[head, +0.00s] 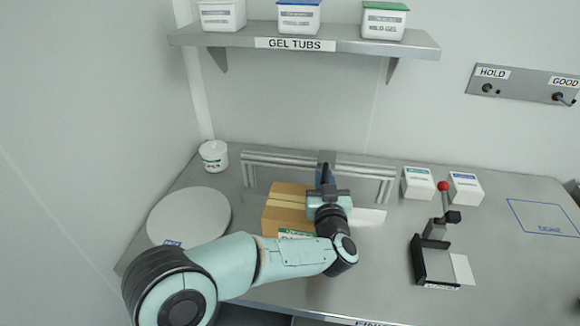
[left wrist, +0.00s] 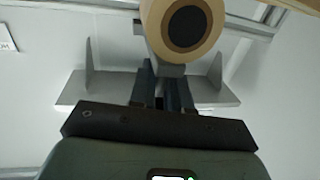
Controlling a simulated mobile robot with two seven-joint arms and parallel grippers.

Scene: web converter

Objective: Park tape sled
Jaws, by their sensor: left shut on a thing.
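The tape sled's tan roll with a dark core (left wrist: 184,25) fills the top middle of the left wrist view, with a grey block (left wrist: 172,69) under it. My left gripper (head: 327,184) is shut on that grey block, and its fingers (left wrist: 163,88) show in the left wrist view. In the head view the gripper is at the metal rail (head: 262,163), just right of a cardboard box (head: 284,205) with a paler strip along its top. The gripper mostly hides the sled there, and I cannot tell whether it touches the box. My right gripper is not in view.
A round grey disc (head: 188,215) and a white tub (head: 213,155) are left of the box. A red-knobbed lever device (head: 436,250) and two white cartons (head: 417,183) (head: 465,189) stand right. The blue DONE outline (head: 545,217) is empty. A gel-tub shelf (head: 300,40) hangs above.

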